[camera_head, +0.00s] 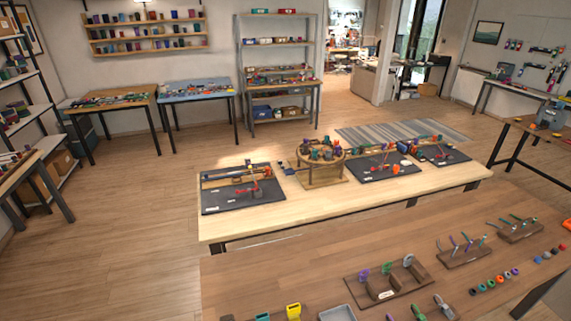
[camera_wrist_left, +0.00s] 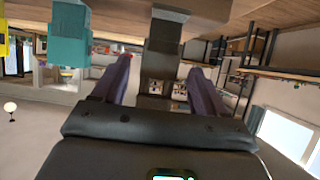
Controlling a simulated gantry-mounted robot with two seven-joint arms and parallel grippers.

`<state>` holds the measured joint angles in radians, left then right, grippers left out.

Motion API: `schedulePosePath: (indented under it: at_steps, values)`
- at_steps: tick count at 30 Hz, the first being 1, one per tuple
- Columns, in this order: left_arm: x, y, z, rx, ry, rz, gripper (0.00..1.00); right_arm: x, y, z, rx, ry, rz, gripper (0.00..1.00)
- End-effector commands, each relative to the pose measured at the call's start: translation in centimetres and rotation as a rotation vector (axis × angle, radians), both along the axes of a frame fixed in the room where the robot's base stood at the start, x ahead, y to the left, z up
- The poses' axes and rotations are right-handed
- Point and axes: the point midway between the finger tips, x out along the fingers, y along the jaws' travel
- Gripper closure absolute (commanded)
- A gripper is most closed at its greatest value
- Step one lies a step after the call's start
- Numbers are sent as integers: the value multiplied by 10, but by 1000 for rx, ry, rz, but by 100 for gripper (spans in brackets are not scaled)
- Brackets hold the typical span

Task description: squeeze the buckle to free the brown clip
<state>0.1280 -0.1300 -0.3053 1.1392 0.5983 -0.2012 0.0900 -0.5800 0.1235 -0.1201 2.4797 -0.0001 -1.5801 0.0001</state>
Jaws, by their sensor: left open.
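In the left wrist view, which looks upside down, a dark clip and buckle piece (camera_wrist_left: 166,32) extends from the wooden table at the top. Its narrower dark part reaches down between my fingers. I take it for the brown clip with its buckle, though it looks nearly black here. My left gripper (camera_wrist_left: 160,66) is open, with one purple-grey finger on each side of the piece and visible gaps. In the head view, a small dark piece (camera_head: 228,317) at the bottom edge, mostly cut off, seems to be the same thing. Neither gripper shows in the head view.
A teal clip (camera_wrist_left: 69,32) stands beside the dark piece, with a yellow one (camera_wrist_left: 3,42) beyond it. In the head view, the near table (camera_head: 300,262) also holds a grey tray (camera_head: 338,314) and a wooden rack (camera_head: 388,288). Its back left area is clear.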

Motion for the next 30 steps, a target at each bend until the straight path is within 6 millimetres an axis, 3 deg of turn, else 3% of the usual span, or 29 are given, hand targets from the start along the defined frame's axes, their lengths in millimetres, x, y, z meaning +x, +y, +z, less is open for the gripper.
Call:
schedulePosePath:
  at_steps: [15, 30]
  values:
    - [-31, -9, 19, 0, 1, 1, 28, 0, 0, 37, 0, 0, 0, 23]
    - [-41, -12, 21, 0, 0, 1, 28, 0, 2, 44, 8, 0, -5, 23]
